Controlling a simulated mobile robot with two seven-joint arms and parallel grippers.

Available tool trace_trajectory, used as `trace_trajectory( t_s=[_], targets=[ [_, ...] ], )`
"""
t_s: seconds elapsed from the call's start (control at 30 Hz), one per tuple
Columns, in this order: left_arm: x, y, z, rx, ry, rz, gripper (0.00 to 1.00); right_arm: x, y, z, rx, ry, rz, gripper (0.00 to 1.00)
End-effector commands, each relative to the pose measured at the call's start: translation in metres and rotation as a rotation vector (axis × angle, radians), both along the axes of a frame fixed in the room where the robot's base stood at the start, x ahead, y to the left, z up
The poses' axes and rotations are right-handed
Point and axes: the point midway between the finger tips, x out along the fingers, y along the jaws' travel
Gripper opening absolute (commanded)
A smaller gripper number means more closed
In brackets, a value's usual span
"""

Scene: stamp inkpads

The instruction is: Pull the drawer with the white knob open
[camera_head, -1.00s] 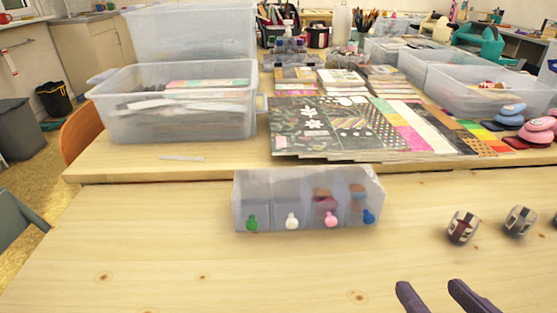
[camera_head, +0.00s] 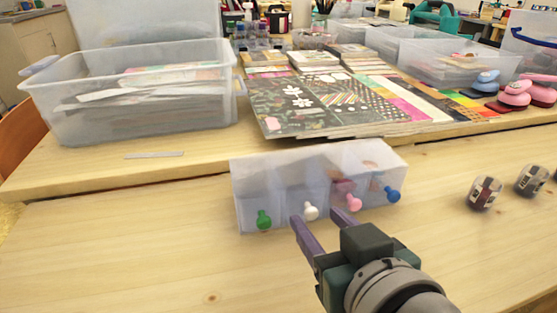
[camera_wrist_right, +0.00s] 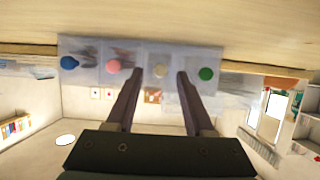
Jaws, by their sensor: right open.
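A translucent box of small drawers (camera_head: 318,162) stands on the wooden table, with green, white, pink and blue knobs along its front. The white knob (camera_head: 311,212) is on the second drawer from the left, whose front looks flush with the others. My right gripper (camera_head: 319,217) is open, its fingers pointing at the box, with the white knob showing between the fingertips. The right wrist view, upside down, also shows the white knob (camera_wrist_right: 160,72) between the open fingers (camera_wrist_right: 160,76). Whether the fingers touch the knob cannot be told. My left gripper is out of view.
The pink knob (camera_head: 354,203) is close beside the right finger. The green knob (camera_head: 264,220) is left of the gripper. Two small stamp-like items (camera_head: 485,193) stand at the right. A large clear bin (camera_head: 130,110) and patterned papers (camera_head: 300,110) lie behind. The table's front left is clear.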

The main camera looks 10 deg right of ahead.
Motion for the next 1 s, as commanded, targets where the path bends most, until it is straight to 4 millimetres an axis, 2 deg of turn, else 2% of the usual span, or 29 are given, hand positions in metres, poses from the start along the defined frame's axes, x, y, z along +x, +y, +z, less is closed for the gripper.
trace_trajectory(
  t_s=[0.1, 0.37, 0.83, 1.0],
  targets=[
    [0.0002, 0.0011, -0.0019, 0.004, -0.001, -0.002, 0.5, 0.0064, 0.0002, -0.0029, -0.001, 0.0, 0.0, 0.53],
    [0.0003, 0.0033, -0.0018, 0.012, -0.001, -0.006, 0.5, 0.0074, 0.0002, -0.0032, 0.0, 0.001, 0.0, 0.53],
    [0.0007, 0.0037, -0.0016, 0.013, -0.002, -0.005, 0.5, 0.0072, 0.0002, -0.003, 0.0, 0.001, 0.0, 0.02],
    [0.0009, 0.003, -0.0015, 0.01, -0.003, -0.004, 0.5, 0.0072, 0.0003, -0.0029, 0.0, 0.001, 0.0, 0.0]
  ],
)
